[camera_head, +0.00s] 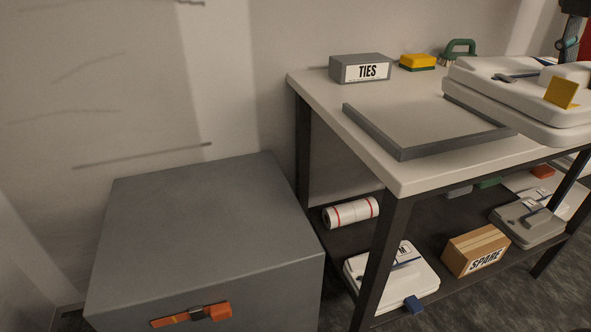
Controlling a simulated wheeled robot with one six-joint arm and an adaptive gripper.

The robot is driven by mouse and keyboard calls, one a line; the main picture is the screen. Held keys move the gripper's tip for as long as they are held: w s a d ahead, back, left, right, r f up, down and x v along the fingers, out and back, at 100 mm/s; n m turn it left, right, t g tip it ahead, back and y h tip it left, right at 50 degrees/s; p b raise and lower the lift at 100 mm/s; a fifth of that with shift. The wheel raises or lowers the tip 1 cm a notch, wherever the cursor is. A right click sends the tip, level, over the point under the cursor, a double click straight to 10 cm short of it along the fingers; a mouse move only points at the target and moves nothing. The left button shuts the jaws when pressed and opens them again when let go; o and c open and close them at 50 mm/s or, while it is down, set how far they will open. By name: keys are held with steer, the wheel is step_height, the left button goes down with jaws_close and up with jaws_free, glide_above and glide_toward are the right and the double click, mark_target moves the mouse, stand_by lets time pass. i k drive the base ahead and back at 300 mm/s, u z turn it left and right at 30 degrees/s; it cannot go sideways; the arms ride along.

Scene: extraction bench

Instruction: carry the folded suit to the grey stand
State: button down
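The folded suit (515,98) is a thick white bundle with a dark strip and a yellow tab, at the right, cut by the picture edge. It overlaps the right part of a low grey frame on the bench; I cannot tell whether it rests there or hangs above. The grey stand (205,215) is a large box with a bare flat top at the lower left. An orange strap with a dark buckle is on its front. A dark and blue part at the top right corner may be my arm or gripper; no fingertips are visible.
The bench (310,85) has a pale top with the grey frame (400,150), a TIES box (360,69), a yellow and green sponge (417,62) and a green brush (460,47). The shelf below holds a roll (350,213), a SPARE box (475,250) and other folded bundles.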

mark_target(165, 235)
steer(key=k, duration=1.15)
